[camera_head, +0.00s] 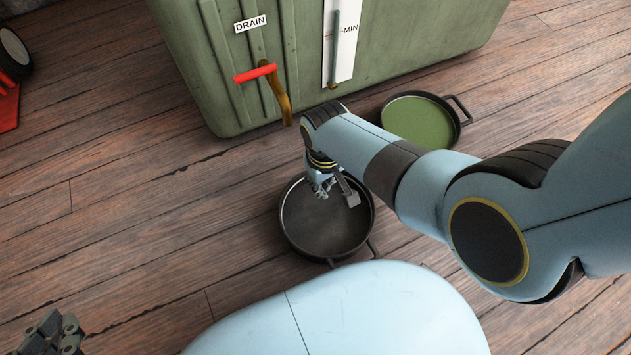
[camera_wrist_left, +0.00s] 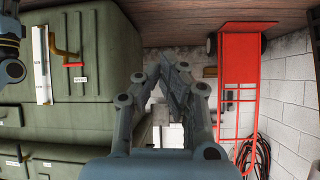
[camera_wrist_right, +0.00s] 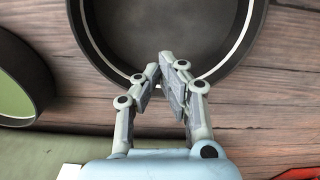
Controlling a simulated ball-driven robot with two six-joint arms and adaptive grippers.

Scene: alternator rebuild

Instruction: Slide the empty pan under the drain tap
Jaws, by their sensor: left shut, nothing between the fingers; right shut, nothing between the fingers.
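The empty dark pan (camera_head: 325,236) lies on the floor in the head view, in front of the tank and a little right of the drain tap (camera_head: 281,97). The tap has a red handle and a brass spout pointing down. My right gripper (camera_head: 338,192) is shut and empty, over the pan's far side in the head view. In the right wrist view its fingertips (camera_wrist_right: 166,60) overlap the rim of the pan (camera_wrist_right: 150,35); I cannot tell whether they touch it. My left gripper (camera_head: 62,330) is shut and empty at the lower left, away from the pan.
A second pan (camera_head: 456,126) holding green fluid stands right of the tap, behind my right arm. The green tank (camera_head: 200,60) with a DRAIN label and a gauge blocks the back. A red hand truck (camera_wrist_left: 240,80) shows in the left wrist view.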

